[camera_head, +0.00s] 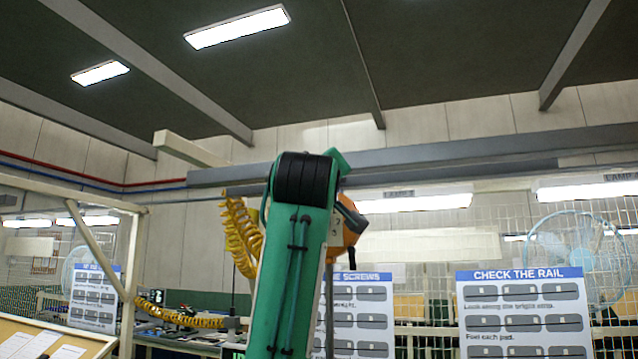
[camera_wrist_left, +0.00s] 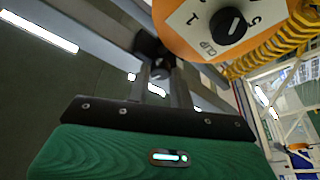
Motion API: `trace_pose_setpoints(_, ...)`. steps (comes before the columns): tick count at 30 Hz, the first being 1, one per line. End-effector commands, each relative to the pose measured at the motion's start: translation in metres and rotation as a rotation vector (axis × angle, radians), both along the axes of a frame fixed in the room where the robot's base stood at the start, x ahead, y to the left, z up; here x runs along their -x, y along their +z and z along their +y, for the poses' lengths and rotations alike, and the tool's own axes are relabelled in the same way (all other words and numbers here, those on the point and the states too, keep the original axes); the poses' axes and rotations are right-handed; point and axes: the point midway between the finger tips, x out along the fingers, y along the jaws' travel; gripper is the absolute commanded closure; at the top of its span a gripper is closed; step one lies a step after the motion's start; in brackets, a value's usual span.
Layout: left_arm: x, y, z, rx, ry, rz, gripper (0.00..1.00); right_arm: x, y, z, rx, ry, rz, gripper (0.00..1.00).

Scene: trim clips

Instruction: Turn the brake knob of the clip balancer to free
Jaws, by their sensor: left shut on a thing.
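In the left wrist view the clip balancer (camera_wrist_left: 185,45) is an orange round housing at the top, with a pale dial plate, numerals and the word CLIP. A black dial (camera_wrist_left: 231,26) with a white mark sits on that plate. My left gripper (camera_wrist_left: 158,68) is shut on a dark knob-like part at the housing's edge, taken as the brake knob; its shape and setting are mostly hidden. In the head view my green left arm covers most of the balancer (camera_head: 350,228) and hides the gripper. My right gripper is in neither view.
A yellow coiled hose (camera_head: 241,235) hangs left of my arm, close to the balancer. A grey overhead rail (camera_head: 450,152) crosses behind. Instruction boards (camera_head: 524,312), a mesh fence and a fan (camera_head: 575,255) stand farther back. A workbench is at lower left.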

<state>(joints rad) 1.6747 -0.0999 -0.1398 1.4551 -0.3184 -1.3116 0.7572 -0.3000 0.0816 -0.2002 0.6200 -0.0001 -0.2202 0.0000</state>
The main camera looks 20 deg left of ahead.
Motion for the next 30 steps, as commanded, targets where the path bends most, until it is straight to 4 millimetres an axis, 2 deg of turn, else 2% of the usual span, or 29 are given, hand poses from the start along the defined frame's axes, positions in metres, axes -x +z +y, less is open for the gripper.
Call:
trace_pose_setpoints(12, 0.0002, 0.0025, -0.0012, 0.196, -0.002, 0.004, 1.0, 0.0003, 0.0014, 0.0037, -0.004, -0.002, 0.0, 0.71)
trace_pose_setpoints(29, 0.0008, 0.0033, -0.0009, 0.224, 0.0, 0.003, 1.0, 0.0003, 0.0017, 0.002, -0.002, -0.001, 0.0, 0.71)
trace_pose_setpoints(30, 0.0009, 0.0034, -0.0009, 0.224, 0.0, 0.003, 0.74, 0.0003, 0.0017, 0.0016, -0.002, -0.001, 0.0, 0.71)
